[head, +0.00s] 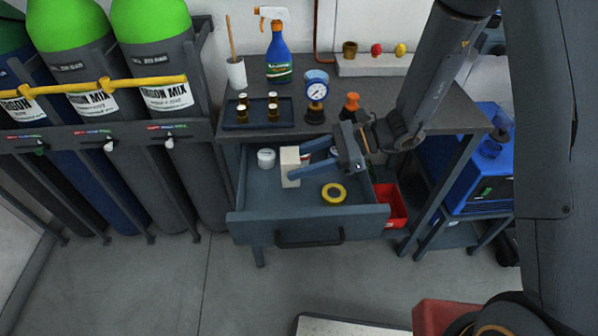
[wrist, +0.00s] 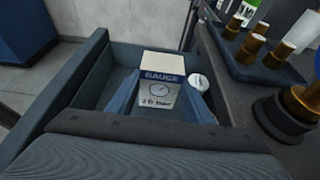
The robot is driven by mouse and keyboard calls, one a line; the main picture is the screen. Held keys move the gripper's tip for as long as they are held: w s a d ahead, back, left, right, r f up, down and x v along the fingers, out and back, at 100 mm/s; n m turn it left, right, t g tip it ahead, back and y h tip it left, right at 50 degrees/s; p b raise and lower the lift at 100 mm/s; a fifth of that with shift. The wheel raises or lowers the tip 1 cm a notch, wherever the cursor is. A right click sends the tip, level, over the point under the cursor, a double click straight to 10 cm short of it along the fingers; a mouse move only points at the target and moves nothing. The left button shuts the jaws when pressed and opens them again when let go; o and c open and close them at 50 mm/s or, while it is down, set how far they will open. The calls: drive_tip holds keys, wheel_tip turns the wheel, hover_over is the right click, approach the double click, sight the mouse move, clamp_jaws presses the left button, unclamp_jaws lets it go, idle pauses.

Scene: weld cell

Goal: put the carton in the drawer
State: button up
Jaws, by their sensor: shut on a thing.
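The carton (head: 290,167) is a small off-white box. In the wrist view the carton (wrist: 160,86) shows a dark blue band reading "GAUGE" and a dial drawing. My gripper (head: 307,161) is shut on the carton, with its blue fingers on either side. The carton is upright inside the outline of the open drawer (head: 307,230). I cannot tell whether its base touches the drawer floor. The drawer also shows in the wrist view (wrist: 62,83).
In the drawer are a white round container (head: 266,158) and a yellow tape roll (head: 333,193). Above, the bench holds a dark tray (head: 240,117) of small brass-topped bottles, a gauge (head: 316,92) and an orange-capped bottle (head: 350,104). A red bin (head: 393,207) stands right of the drawer.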

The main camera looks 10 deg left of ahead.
drive_tip(key=shift+f, duration=1.95)
drive_tip(key=o, duration=1.1)
drive_tip(key=shift+f, duration=0.15)
drive_tip(key=shift+o, duration=0.2)
drive_tip(key=shift+r, duration=0.25)
drive_tip(key=b+v, duration=0.1)
drive_tip(key=v, duration=1.1)
